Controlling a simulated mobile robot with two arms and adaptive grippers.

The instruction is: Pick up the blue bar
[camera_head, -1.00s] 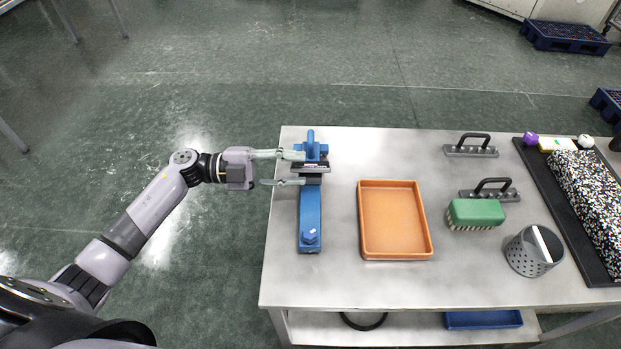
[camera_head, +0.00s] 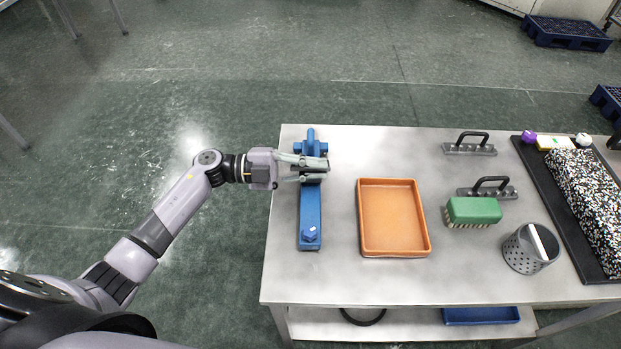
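The blue bar (camera_head: 310,212) is a long blue piece lying front to back at the left end of the metal table. It has a raised knob at its near end and a crosspiece at its far end. My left gripper (camera_head: 318,169) reaches in from the left, its two fingers lying across the far part of the bar. The fingers are close together, one above the other in the picture, around a dark grey part there. They hide that part, so contact is not clear. The bar rests on the table.
An orange tray (camera_head: 425,245) lies right of the bar, empty. Further right are a green brush (camera_head: 473,210), two dark-handled pieces (camera_head: 470,149) and a perforated grey cup (camera_head: 522,255). A black tray (camera_head: 573,240) holds a speckled block (camera_head: 588,200). Bare tabletop lies in front.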

